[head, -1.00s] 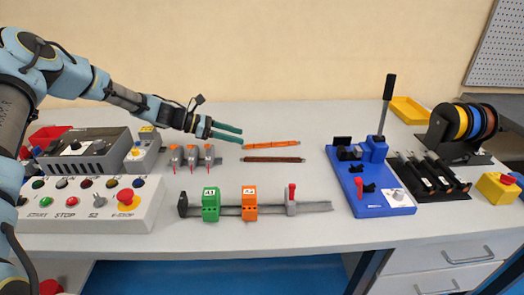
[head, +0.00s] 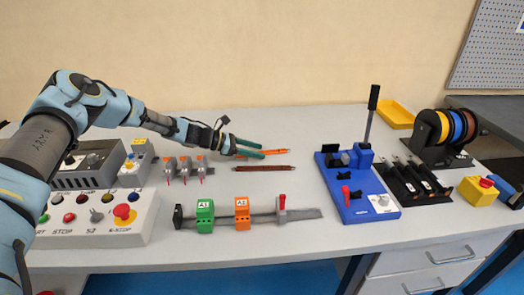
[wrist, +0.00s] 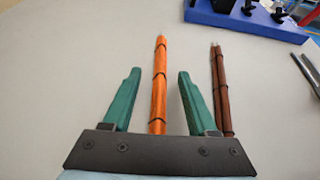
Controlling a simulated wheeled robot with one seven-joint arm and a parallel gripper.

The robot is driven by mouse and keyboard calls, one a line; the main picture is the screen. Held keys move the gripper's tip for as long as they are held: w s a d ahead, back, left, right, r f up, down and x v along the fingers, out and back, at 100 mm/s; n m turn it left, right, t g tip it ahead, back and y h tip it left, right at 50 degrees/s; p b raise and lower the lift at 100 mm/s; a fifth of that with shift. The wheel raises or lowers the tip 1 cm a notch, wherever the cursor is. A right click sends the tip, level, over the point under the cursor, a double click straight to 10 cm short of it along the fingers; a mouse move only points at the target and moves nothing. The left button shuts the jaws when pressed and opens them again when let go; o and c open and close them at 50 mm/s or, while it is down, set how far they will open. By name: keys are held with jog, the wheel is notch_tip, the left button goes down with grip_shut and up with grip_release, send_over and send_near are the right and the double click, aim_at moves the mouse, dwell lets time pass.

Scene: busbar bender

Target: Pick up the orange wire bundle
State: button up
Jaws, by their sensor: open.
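The orange wire bundle (wrist: 159,88) is a straight bundle with dark ties, lying on the table. In the wrist view it lies between the two green fingers of my gripper (wrist: 156,95), with a gap on each side. In the head view the orange wire bundle (head: 272,152) is partly hidden by my gripper (head: 250,149), which is at its left end. My gripper is open and holds nothing. I cannot tell its exact height above the table.
A brown wire bundle (head: 263,169) lies parallel, just right of my right finger in the wrist view (wrist: 221,95). The blue bender (head: 361,203) stands to the right. Small grey-orange devices (head: 184,166) stand left. A rail with green and orange blocks (head: 262,218) lies in front.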

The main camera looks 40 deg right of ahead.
grip_shut()
dwell(0.4)
